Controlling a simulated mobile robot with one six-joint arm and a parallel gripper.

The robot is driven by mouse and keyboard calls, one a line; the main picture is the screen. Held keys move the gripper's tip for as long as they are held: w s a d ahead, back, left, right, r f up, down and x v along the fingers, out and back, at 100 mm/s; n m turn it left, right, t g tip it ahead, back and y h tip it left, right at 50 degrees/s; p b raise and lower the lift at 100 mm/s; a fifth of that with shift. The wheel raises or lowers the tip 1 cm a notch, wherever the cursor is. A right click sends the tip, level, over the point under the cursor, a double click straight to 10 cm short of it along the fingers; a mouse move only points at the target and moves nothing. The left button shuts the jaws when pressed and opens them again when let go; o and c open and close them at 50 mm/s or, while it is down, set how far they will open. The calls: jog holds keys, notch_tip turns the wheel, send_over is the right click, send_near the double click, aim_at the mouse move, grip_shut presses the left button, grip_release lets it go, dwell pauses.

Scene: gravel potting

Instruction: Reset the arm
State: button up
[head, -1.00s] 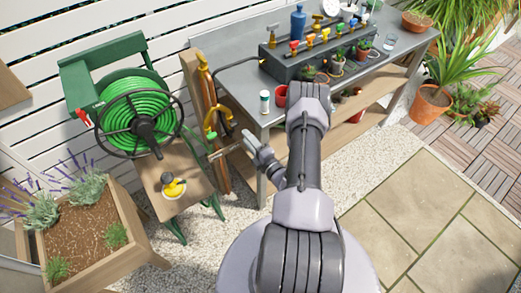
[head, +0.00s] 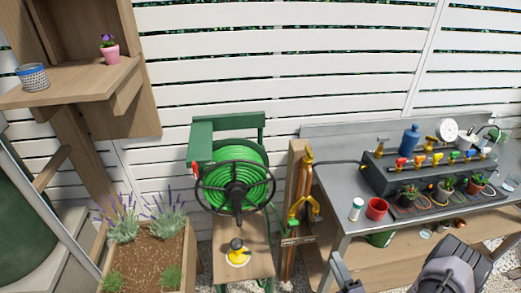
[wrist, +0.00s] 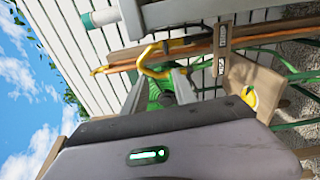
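My gripper (head: 345,275) is at the bottom edge of the head view, right of the wooden post with the yellow tap (head: 304,207) and in front of the bench. My arm is cut off at the lower right. In the wrist view, the two grey fingers of my gripper (wrist: 160,90) stand apart with nothing between them.
The grey bench (head: 345,183) at right holds a white bottle (head: 356,210), a red pot (head: 377,209) and a manifold (head: 385,180) with coloured valves. The hose reel (head: 236,187) stands left of the post, behind a yellow sprinkler (head: 237,257). A lavender planter (head: 188,255) is at left.

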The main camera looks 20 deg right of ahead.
jog(key=w+a+r+n+g+y, duration=0.3)
jog(key=w+a+r+n+y, duration=0.1)
jog(key=a+r+n+y, duration=0.4)
jog(key=w+a+r+n+g+y, duration=0.2)
jog(key=w+a+r+n+y, duration=0.2)
jog(key=a+r+n+y, duration=0.5)
jog(key=s+a+r+n+g+h, duration=0.4)
jog(key=s+a+r+n+g, duration=0.25)
jog(key=n, duration=0.55)
jog(key=s+a+r+n+g+h, duration=0.3)
jog(key=s+a+r+n+g, duration=0.4)
jog(key=n, duration=0.5)
jog(key=r+n+t+h, duration=0.1)
jog(key=n+t, duration=0.1)
jog(key=n, duration=0.1)
jog(key=s+r+n+t+h, duration=0.1)
jog(key=r+n+t+h, duration=0.1)
jog(key=n, duration=0.2)
jog(key=r+n+t+h, duration=0.2)
jog(key=n, duration=0.1)
jog(key=shift+s+d+r, duration=0.2)
jog(key=shift+r, duration=0.05)
